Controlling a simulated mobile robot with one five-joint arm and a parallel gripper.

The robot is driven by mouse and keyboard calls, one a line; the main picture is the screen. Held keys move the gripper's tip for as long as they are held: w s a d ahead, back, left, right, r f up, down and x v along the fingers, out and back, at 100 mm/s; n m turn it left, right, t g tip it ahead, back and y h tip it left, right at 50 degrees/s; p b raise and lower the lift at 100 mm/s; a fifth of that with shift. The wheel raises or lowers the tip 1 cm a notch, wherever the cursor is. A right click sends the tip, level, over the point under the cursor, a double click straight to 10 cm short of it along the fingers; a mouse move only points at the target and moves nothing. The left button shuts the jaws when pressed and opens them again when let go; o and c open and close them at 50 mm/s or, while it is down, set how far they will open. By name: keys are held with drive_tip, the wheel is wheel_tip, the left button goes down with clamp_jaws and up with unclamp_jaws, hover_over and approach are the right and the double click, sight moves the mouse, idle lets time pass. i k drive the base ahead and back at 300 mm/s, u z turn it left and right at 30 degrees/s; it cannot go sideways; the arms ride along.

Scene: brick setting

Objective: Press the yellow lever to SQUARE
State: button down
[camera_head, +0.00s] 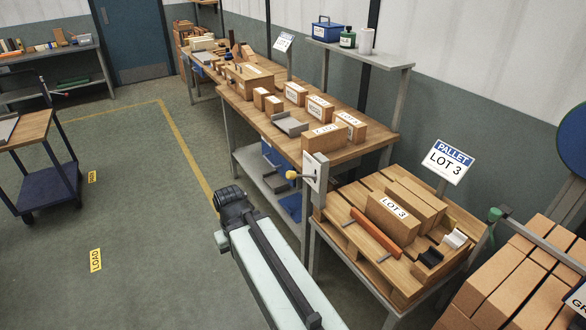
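The yellow lever (292,175) is a small ball-ended handle sticking out to the left of a pale upright panel (314,172). The panel is fixed at the corner between the long workbench and the pallet stand. Its markings, including any SQUARE label, are too small to read. My arm reaches up from the bottom of the picture, and its dark end, where my gripper (232,197) is, lies left of and below the lever, apart from it in the picture. The fingers cannot be made out, so I cannot tell whether they are open or shut.
The long workbench (262,118) carries labelled blocks and a grey tray. The pallet stand (345,240) holds wooden blocks, one marked LOT 3, by a LOT 3 sign (447,161). Bricks (521,270) are stacked at right. A cart (50,180) stands at left; the floor between is clear.

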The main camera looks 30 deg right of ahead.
sight(291, 175)
drive_tip(key=u, duration=0.2)
drive_tip(key=i, duration=1)
drive_tip(key=z, duration=0.05)
